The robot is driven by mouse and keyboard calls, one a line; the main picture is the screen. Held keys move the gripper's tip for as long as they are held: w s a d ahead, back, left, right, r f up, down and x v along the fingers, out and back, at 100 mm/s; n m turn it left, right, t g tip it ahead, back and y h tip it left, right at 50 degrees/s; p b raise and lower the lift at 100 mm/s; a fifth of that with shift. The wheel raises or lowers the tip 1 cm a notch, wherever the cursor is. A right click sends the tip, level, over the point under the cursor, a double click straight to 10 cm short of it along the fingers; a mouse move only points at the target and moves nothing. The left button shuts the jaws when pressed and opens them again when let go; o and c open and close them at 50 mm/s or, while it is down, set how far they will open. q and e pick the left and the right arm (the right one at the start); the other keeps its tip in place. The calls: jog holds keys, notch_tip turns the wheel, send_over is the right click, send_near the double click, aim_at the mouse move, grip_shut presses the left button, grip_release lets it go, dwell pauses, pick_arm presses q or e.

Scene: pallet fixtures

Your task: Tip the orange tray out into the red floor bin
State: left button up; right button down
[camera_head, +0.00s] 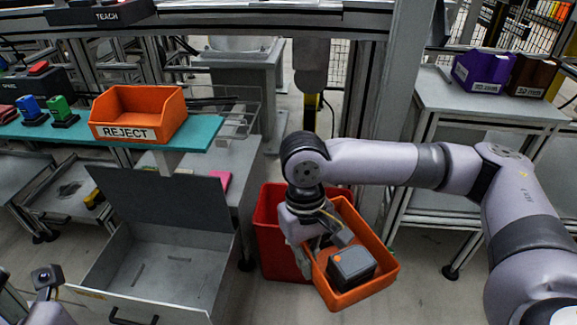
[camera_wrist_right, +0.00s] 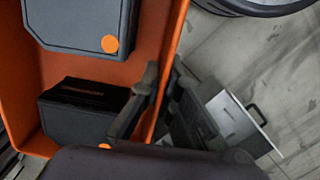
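The orange tray (camera_head: 366,290) hangs in front of and partly over the red floor bin (camera_head: 273,235) in the head view, slightly tilted. A dark grey box (camera_head: 352,267) with an orange dot lies in it. The right wrist view shows two dark boxes (camera_wrist_right: 85,110) inside the tray (camera_wrist_right: 158,45). My right gripper (camera_head: 318,243) is at the tray's rim; in the wrist view its fingers (camera_wrist_right: 155,105) are on either side of the tray wall, shut on it. The bin's inside is mostly hidden by my arm and the tray. Part of my left arm's end (camera_head: 47,280) shows at lower left, fingers unclear.
An orange REJECT bin (camera_head: 125,132) stands on a teal shelf (camera_head: 195,130) at left. A grey cart (camera_head: 480,105) with purple and brown bins stands at right. A vertical post (camera_head: 400,90) rises behind my arm.

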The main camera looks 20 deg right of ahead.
jog(key=shift+a+p, duration=0.25)
jog(key=shift+p, duration=0.35)
jog(key=shift+d, duration=0.25)
jog(key=w+d+f+m, duration=0.3)
jog(key=w+d+m, duration=0.2)
jog(key=w, duration=0.5)
jog(key=w+d+f+m+t+y, duration=0.1)
jog(key=w+d+f+m, duration=0.2)
jog(key=w+d+m, duration=0.3)
jog(key=w+d+f+m, duration=0.4)
jog(key=w+m, duration=0.4)
jog(key=w, duration=0.5)
jog(key=shift+w+d+m+t+y, duration=0.3)
jog(key=shift+d+m+t+y, duration=0.1)
jog(key=shift+d, duration=0.3)
